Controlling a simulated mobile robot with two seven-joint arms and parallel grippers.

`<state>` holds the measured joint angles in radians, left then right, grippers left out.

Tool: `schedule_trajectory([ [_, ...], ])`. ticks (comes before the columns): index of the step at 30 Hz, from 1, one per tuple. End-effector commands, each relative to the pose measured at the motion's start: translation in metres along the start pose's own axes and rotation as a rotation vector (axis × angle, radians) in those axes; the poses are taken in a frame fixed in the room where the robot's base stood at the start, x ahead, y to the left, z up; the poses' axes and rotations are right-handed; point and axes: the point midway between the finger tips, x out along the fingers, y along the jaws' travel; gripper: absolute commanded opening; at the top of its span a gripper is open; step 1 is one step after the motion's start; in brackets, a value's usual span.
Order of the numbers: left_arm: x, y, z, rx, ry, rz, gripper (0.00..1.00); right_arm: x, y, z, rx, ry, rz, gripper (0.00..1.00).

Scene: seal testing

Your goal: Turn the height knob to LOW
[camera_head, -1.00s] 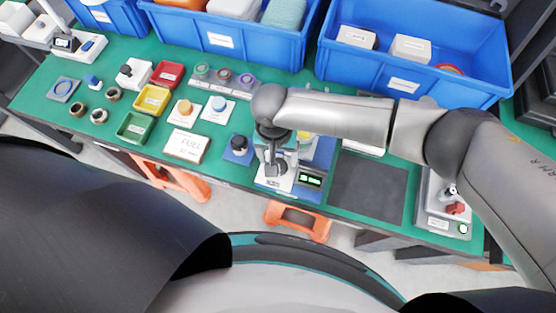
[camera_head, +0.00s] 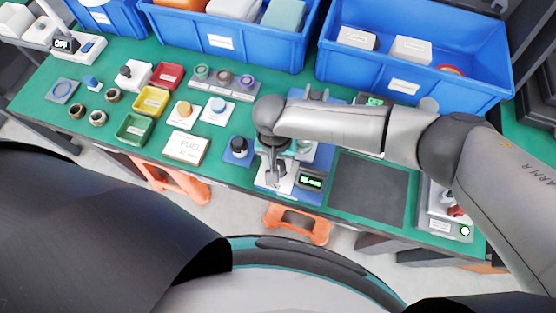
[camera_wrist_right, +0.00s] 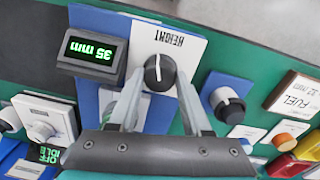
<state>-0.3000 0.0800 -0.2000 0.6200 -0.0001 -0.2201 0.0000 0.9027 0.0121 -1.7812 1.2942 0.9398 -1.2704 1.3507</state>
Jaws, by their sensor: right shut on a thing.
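The height knob (camera_wrist_right: 159,73) is black and round with a white pointer line, on a white plate marked HEIGHT (camera_wrist_right: 170,40). In the right wrist view the pointer runs up toward that label. My right gripper (camera_wrist_right: 160,84) has its two fingers closed around the knob's sides. The display (camera_wrist_right: 92,50) beside it reads 35 mm in green, upside down in this view. In the head view my right gripper (camera_head: 275,180) points down over the white plate (camera_head: 265,184) and hides the knob; the display (camera_head: 312,182) is just right of it. My left gripper is out of view.
Another dark knob on a blue base (camera_head: 238,150) stands close left of the gripper. A dark mat (camera_head: 368,188) lies to the right, and a switch box (camera_head: 445,212) beyond it. Blue bins (camera_head: 415,60) line the back. Coloured trays and small parts fill the left.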

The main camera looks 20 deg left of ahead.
Motion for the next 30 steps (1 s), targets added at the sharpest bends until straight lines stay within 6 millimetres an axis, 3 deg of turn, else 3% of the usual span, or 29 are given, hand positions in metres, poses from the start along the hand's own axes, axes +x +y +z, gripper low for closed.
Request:
schedule_trajectory([
  [1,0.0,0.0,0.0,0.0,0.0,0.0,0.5,0.0,0.001,0.0,0.001,0.0,0.001,0.24],
  [8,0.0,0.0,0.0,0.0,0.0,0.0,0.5,0.0,0.001,0.0,0.001,0.0,0.002,0.0],
  [17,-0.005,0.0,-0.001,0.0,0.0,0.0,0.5,-0.001,0.001,0.0,-0.015,-0.001,0.001,0.0],
  [30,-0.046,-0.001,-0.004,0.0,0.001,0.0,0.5,-0.004,0.001,0.003,-0.237,0.003,0.002,0.0],
])
